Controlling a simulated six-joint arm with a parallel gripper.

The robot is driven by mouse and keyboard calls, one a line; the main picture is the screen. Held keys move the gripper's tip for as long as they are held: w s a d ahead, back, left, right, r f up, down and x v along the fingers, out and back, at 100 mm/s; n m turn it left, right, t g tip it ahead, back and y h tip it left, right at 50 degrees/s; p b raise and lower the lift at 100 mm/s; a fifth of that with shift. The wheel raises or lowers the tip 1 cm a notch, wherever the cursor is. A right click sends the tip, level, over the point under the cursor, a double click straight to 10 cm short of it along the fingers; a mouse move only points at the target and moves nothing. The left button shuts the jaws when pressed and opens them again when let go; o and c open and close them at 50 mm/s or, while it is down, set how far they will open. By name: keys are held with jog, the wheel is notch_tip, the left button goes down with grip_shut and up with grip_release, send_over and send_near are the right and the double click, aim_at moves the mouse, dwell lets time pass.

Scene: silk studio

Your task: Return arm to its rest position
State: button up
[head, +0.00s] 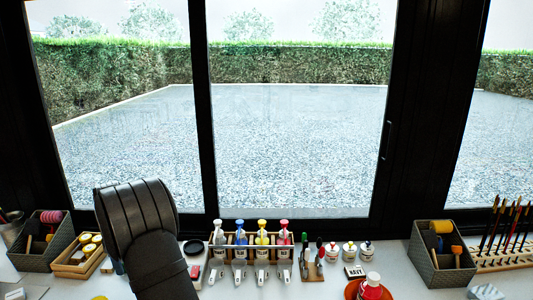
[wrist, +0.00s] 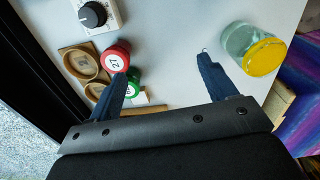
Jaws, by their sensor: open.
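My gripper (wrist: 161,65) shows in the wrist view with its two dark blue fingers spread wide apart. The right finger points near a glass jar with a yellow lid (wrist: 264,57), with a gap between. In the head view my dark arm rises at the lower left, and its gripper is hidden.
The wrist view also shows a dial device (wrist: 97,14), round wooden trays (wrist: 80,63) and striped fabric (wrist: 303,92). In the head view, a wooden rack with several bottles (head: 262,239), a left bin (head: 36,256) and a right bin (head: 437,263) line the table below the window.

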jog(key=shift+s+a+f, duration=0.2)
jog(key=shift+a+f, duration=0.3)
jog(key=shift+a, duration=0.3)
jog(key=shift+s+a+f, duration=0.2)
jog(key=shift+a+f, duration=0.3)
jog(key=shift+a, duration=0.3)
jog(key=shift+d, duration=0.1)
jog(key=s+d+r, duration=0.1)
jog(key=d+r, duration=0.1)
jog(key=d, duration=0.7)
jog(key=s+d+r+m, duration=0.1)
jog(key=s+d+r, duration=0.1)
jog(key=d, duration=0.7)
jog(key=shift+d+r, duration=0.4)
jog(key=shift+r, duration=0.2)
